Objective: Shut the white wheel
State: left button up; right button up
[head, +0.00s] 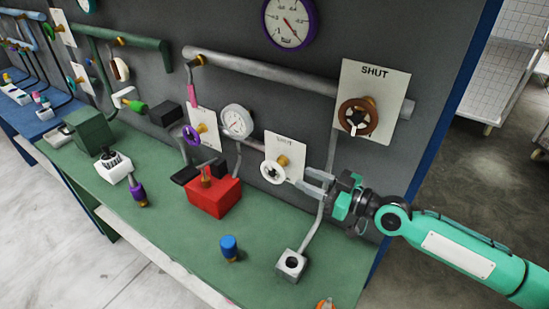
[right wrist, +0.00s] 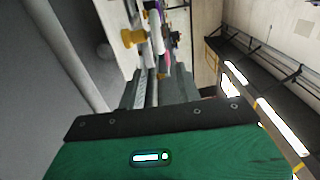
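The white wheel (head: 272,173) sits on a brass stem in front of a white plate (head: 283,150) marked SHUT, low on the grey panel. In the right wrist view the wheel (right wrist: 156,32) shows edge-on beyond the fingers, beside its brass stem. My right gripper (head: 302,178) comes in from the right, its two grey fingers apart and pointing at the wheel's right side. The fingertips are close to the rim; I cannot tell whether they touch it. My left gripper is not in view.
A brown wheel (head: 357,117) on another SHUT plate is above right. A purple wheel (head: 193,135) and a white gauge (head: 237,121) are to the left. A red box (head: 214,196), a blue-capped part (head: 229,248) and a grey block (head: 291,264) stand on the green bench (head: 185,240).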

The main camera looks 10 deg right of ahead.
aim_at(279, 166)
jog(key=p+x, duration=0.4)
jog(key=x, duration=0.5)
jog(key=shift+w+r+p, duration=0.1)
jog(key=shift+p, duration=0.3)
jog(key=shift+x, duration=0.75)
grip_shut()
